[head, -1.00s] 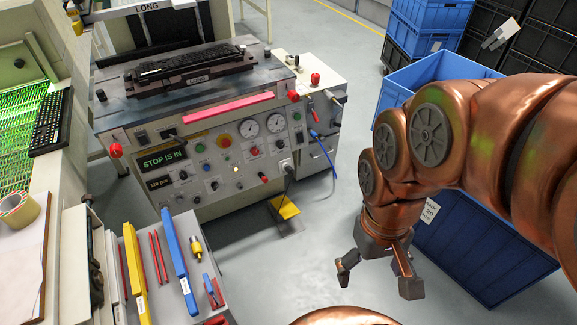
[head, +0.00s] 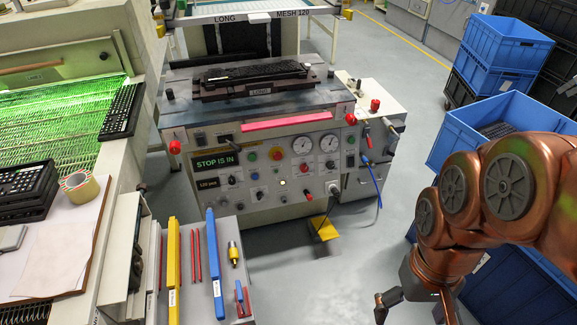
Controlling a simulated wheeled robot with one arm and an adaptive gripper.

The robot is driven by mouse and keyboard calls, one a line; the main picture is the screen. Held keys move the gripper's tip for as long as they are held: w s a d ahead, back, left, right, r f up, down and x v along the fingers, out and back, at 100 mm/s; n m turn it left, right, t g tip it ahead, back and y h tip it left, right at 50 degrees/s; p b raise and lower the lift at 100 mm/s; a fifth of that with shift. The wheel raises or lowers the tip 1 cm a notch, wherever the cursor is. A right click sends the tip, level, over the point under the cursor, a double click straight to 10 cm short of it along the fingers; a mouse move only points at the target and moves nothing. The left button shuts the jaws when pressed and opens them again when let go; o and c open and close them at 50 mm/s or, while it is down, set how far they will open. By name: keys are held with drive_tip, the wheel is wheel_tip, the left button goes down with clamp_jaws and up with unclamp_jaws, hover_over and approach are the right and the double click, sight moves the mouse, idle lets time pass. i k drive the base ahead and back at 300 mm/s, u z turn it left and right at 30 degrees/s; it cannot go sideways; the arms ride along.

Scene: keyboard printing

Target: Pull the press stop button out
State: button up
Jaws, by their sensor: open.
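The press (head: 262,215) stands in the middle of the head view, its front panel facing me. A red round button on a yellow ring, which looks like the stop button (head: 276,153), sits on the panel left of two white dials. A display (head: 215,162) on the panel reads "STOP IS IN". My gripper (head: 412,312) is at the lower right, pointing down, open and empty, well apart from the panel. Its lower part is cut off by the frame edge.
A tool cart (head: 200,284) with coloured bars stands in front of the press at left. A yellow pedal (head: 324,228) lies on the floor. Blue crates (head: 505,118) stand at right. The floor between press and crates is clear.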

sight(276, 155)
drive_tip(key=u, duration=0.2)
drive_tip(key=k, duration=0.55)
drive_tip(key=u, duration=0.55)
drive_tip(key=k, duration=0.65)
drive_tip(key=z, duration=0.5)
drive_tip(key=i, duration=1.4)
drive_tip(key=u, duration=0.9)
drive_tip(key=i, duration=0.3)
drive_tip(key=u, duration=0.2)
